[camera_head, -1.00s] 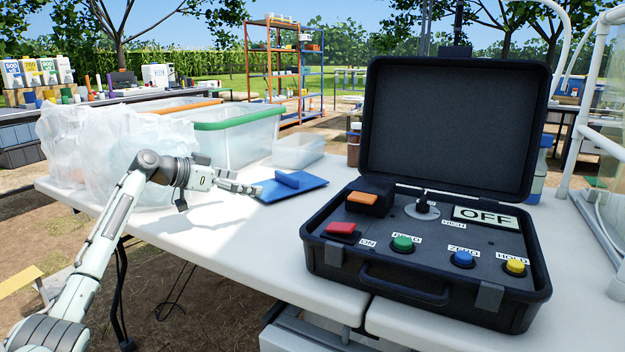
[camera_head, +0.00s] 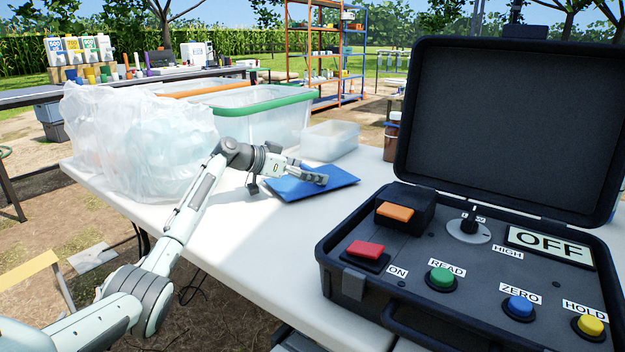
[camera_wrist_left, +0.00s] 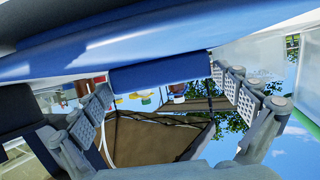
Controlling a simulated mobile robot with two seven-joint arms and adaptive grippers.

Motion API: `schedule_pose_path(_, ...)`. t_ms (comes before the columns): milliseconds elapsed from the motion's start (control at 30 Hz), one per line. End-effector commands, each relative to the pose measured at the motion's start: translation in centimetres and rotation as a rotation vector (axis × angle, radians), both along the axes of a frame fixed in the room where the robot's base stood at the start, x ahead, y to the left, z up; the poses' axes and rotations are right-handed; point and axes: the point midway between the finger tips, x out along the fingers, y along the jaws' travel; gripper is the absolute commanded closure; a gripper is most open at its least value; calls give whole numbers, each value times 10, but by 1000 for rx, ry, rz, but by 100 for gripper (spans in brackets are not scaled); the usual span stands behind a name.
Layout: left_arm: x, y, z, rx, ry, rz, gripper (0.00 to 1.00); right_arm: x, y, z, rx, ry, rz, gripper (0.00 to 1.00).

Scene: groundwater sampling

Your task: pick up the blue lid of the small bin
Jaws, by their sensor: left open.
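The blue lid (camera_head: 343,178) lies flat on the white table, just in front of a small translucent bin (camera_head: 331,140). My left gripper (camera_head: 316,177) is over the lid, partly covering its raised handle. In the left wrist view the lid (camera_wrist_left: 130,45) fills the top, and its blue handle block (camera_wrist_left: 160,72) stands between the spread fingers of the left gripper (camera_wrist_left: 168,100). My right gripper is not in view.
The open black case (camera_head: 385,252) with coloured buttons stands close on the right. A large green-rimmed bin (camera_head: 290,98) and a crumpled clear plastic bag (camera_head: 135,130) stand behind and left. Bare white tabletop (camera_head: 260,238) lies in front of the lid.

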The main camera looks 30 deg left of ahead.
Motion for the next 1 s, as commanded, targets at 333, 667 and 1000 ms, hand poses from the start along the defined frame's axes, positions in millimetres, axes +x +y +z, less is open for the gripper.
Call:
schedule_pose_path(333,6,-4,-3,0,0,0,3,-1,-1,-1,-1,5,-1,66)
schedule_pose_path(667,6,-3,-3,0,0,0,36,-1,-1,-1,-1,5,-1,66)
schedule_pose_path(1000,6,-3,8,1,-3,0,36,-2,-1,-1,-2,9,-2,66)
